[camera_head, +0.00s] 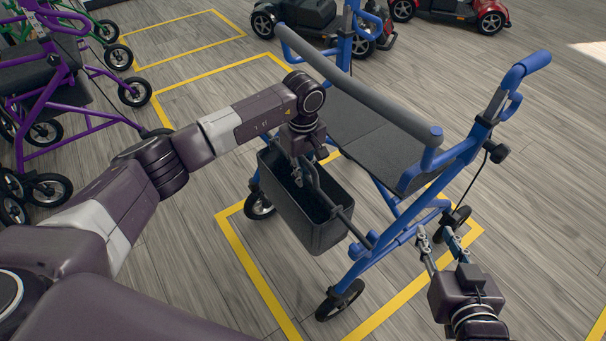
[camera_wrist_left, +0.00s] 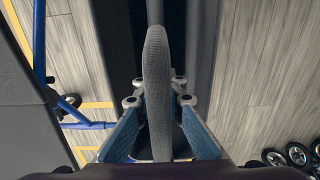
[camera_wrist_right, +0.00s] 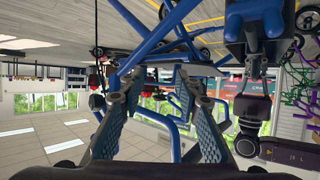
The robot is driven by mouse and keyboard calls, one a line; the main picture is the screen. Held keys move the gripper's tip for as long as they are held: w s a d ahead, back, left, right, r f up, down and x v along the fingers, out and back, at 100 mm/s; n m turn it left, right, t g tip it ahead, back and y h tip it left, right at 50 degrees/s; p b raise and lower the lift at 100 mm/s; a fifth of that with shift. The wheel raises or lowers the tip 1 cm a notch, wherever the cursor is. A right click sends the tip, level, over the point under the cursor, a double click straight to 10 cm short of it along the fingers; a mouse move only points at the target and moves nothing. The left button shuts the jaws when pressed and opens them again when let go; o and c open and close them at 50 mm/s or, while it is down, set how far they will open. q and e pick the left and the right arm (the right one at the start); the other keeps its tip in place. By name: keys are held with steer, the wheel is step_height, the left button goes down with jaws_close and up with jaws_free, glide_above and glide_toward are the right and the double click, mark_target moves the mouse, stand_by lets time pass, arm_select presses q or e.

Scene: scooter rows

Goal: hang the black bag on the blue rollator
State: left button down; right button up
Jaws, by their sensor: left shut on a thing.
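The black bag (camera_head: 322,235) is an open-topped, box-like bag, upright at the near side of the blue rollator (camera_head: 408,183). My left gripper (camera_head: 303,172) is above the bag's opening, shut on its grey handle; the handle (camera_wrist_left: 157,80) runs between both fingers in the left wrist view. I cannot tell whether the bag bears on the rollator's frame. The rollator has a grey padded bar, a dark seat and blue push handles. My right gripper (camera_head: 436,240) is open and empty, low by the rollator's right side; blue tubes (camera_wrist_right: 180,40) show past its fingers in the right wrist view.
A purple rollator (camera_head: 75,75) stands at the left, with a green one (camera_head: 25,30) behind it. Scooters, one dark (camera_head: 300,12) and one red (camera_head: 490,20), stand at the back. Yellow lines mark bays on the wood floor. The floor at the right is clear.

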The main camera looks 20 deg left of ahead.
mark_target(303, 157)
arm_select(q)
steer(key=shift+f+b, duration=0.45)
steer(key=shift+f, duration=0.1)
arm_select(e)
steer(key=shift+w+a+r+t+y, duration=0.2)
steer(key=shift+w+r+t, duration=0.2)
steer(key=shift+r, duration=0.35)
steer(key=shift+w+a+r+t+y, duration=0.15)
steer(key=shift+w+r+t, duration=0.2)
steer(key=shift+r, duration=0.45)
steer(key=shift+w+a+r+t+y, duration=0.1)
steer(key=shift+w+a+r+t, duration=0.15)
steer(key=shift+r+t, duration=0.35)
steer(key=shift+r, duration=0.2)
arm_select(q)
steer(key=c, duration=1.9)
jaws_free()
step_height(303, 157, up, 12)
